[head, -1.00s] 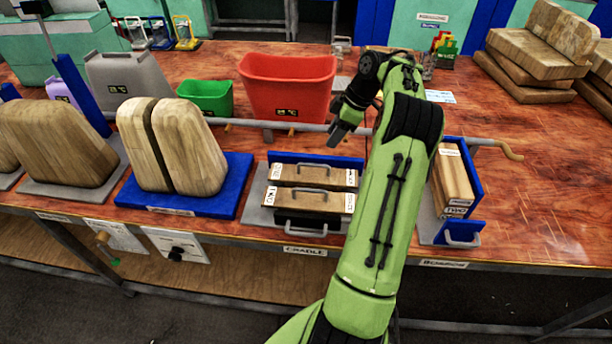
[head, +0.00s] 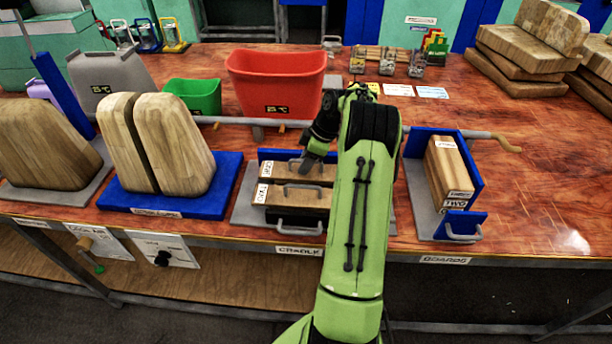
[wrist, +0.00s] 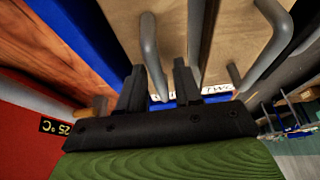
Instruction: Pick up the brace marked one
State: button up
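Two wooden blocks with grey bar handles lie side by side in the cradle (head: 245,208). The far block (head: 322,174) is next to the blue back wall; its end label is too small to read in the head view. The near block (head: 290,196) has an end label that seems to read TWO in the wrist view (wrist: 217,90). My gripper (head: 308,164) is low over the far block, pointing down. In the wrist view its two fingers (wrist: 160,78) are apart, with the far block's handle (wrist: 150,45) showing between them, apparently not clamped.
The red bin (head: 280,90) and a grey horizontal bar stand behind the cradle. Another holder (head: 425,215) with upright boards is to the right. A blue stand (head: 225,185) with two rounded wooden pieces is to the left.

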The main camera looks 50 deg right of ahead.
grip_shut()
dwell(1.2)
